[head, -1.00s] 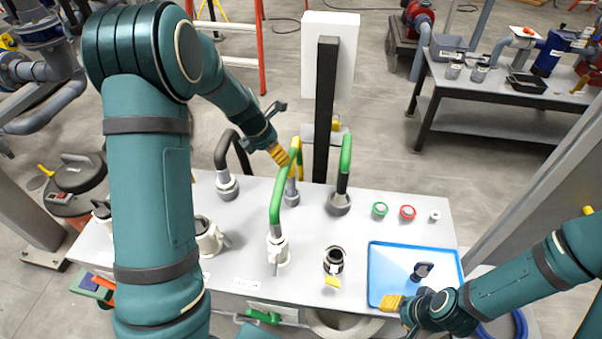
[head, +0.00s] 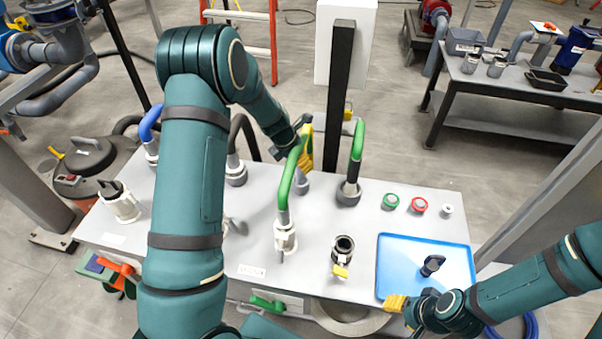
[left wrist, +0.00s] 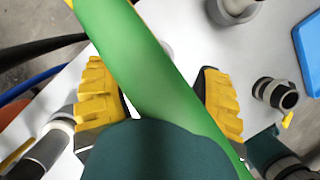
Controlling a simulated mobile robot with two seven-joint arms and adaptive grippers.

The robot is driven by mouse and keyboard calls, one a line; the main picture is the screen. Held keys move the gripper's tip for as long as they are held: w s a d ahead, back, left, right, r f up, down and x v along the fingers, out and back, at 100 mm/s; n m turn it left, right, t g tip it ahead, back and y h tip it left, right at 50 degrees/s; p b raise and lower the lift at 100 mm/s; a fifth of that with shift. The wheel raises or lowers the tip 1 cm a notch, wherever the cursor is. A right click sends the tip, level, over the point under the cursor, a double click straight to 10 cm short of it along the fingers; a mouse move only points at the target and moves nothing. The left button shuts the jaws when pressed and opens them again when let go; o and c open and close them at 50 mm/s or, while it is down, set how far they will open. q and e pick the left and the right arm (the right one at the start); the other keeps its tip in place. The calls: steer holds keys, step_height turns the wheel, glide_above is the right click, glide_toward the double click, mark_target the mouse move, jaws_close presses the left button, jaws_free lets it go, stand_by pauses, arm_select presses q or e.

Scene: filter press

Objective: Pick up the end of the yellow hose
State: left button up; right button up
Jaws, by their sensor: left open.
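My left gripper (head: 304,148) is open over the back of the bench, right at the upper part of a green hose (head: 287,180). In the left wrist view the green hose (left wrist: 150,75) crosses close to the camera, between the two yellow-padded fingers (left wrist: 160,100). The yellow hose is mostly hidden behind my gripper and the green hose in the head view; its yellow cannot be told surely from the finger pads. A grey fitting (head: 300,184) shows below there. My right gripper (head: 408,304) is at the tray's front left corner; its jaw state is unclear.
Another green-topped hose (head: 356,142) stands to the right beside a black post (head: 338,100). Black (head: 236,135) and blue (head: 150,122) hoses stand to the left. A dark coupling (head: 342,248) stands at the front. The blue tray (head: 400,250) holds a small dark part.

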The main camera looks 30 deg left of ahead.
arm_select(q)
steer(key=shift+x, duration=1.25)
steer(key=shift+s+r, duration=0.1)
jaws_close()
arm_select(e)
steer(key=shift+s+f, duration=0.1)
steer(key=shift+f, duration=0.2)
